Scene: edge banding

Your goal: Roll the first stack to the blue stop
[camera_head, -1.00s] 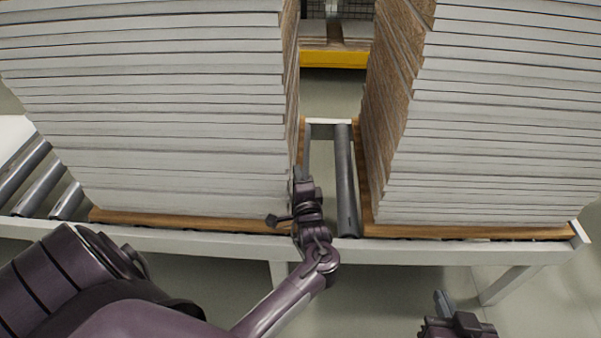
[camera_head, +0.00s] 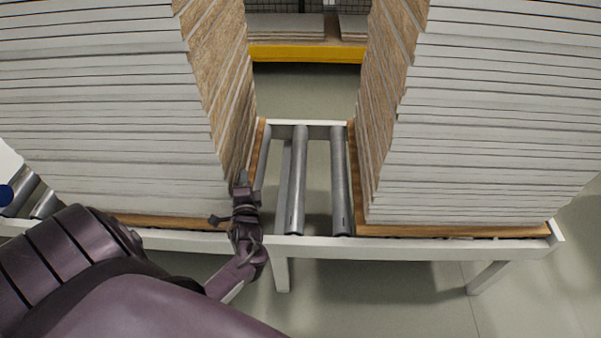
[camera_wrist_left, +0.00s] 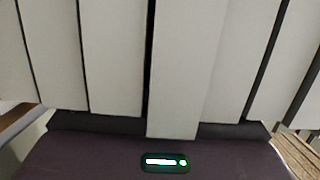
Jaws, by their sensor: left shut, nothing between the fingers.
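Two tall stacks of white-edged boards stand on wooden base boards on a roller conveyor. The left stack (camera_head: 110,120) is at the left, and the right stack (camera_head: 490,120) is at the right. My left gripper (camera_head: 241,180) is shut and empty at the lower right corner of the left stack, by its brown side face; contact is hard to tell. A blue stop (camera_head: 5,195) shows at the far left edge of the conveyor. In the left wrist view, white board edges (camera_wrist_left: 110,60) fill the picture close up. My right gripper is out of view.
Bare grey rollers (camera_head: 298,185) lie in the gap between the stacks. The white conveyor rail (camera_head: 320,248) runs along the front. A yellow-edged platform (camera_head: 305,53) stands beyond the conveyor, with clear floor before it.

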